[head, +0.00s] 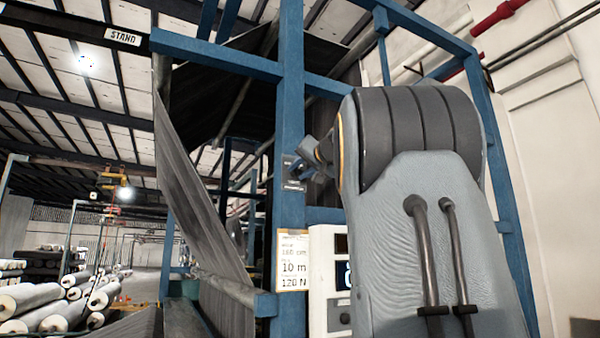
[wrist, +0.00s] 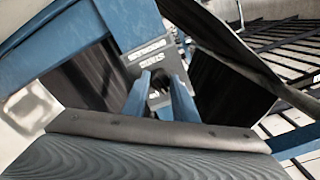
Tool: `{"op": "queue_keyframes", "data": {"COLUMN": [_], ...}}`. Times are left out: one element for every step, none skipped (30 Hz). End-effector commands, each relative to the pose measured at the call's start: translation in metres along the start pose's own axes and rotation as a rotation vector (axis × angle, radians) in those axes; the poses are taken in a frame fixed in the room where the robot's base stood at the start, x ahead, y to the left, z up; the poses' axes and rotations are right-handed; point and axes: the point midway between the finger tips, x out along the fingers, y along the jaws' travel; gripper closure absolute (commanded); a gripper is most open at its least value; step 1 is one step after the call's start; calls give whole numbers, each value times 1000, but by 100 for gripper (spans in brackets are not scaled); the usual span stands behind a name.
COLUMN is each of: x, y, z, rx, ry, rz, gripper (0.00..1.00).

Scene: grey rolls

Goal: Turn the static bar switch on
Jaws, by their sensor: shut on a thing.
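The static bar switch is a small dark plate (head: 291,168) on a blue upright post, just left of my arm in the head view. In the wrist view, the grey plate (wrist: 148,58) carries two white labels, which appear upside down. A dark knob (wrist: 160,84) stands out from it. My gripper (wrist: 159,77) has its two blue fingers on either side of the knob and is shut on it. In the head view, my gripper (head: 304,168) reaches the plate from the right, partly hidden behind my arm. The knob's setting cannot be made out.
A blue steel frame (head: 290,90) holds dark sheet material (head: 195,180) to the left of the post. A paper notice (head: 292,260) and a white control box (head: 325,270) sit below the switch. Several rolls (head: 45,297) lie at the far left.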

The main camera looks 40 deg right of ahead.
Motion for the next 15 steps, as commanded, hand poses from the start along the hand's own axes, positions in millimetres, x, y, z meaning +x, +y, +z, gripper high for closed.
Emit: {"op": "queue_keyframes", "data": {"x": [0,0,0,0,0,0,0,0,0,0,0,0,-1,-1,-1], "y": [0,0,0,0,0,0,0,0,-1,-1,-1,-1,-1,-1,-1], "z": [-1,-1,-1,-1,-1,-1,-1,-1,-1,-1,-1,-1,-1,-1,-2], "rx": [41,70,108,137,165,203,232,261,299,327,356,394,422,450,488], "ry": [1,1,1,1,1,1,1,1,1,0,0,0,0,0,0], "rz": [0,0,0,0,0,0,1,1,1,1,1,1,1,1,1], "gripper": [97,97,97,97,97,97,97,97,97,97,97,97,97,97,97]}}
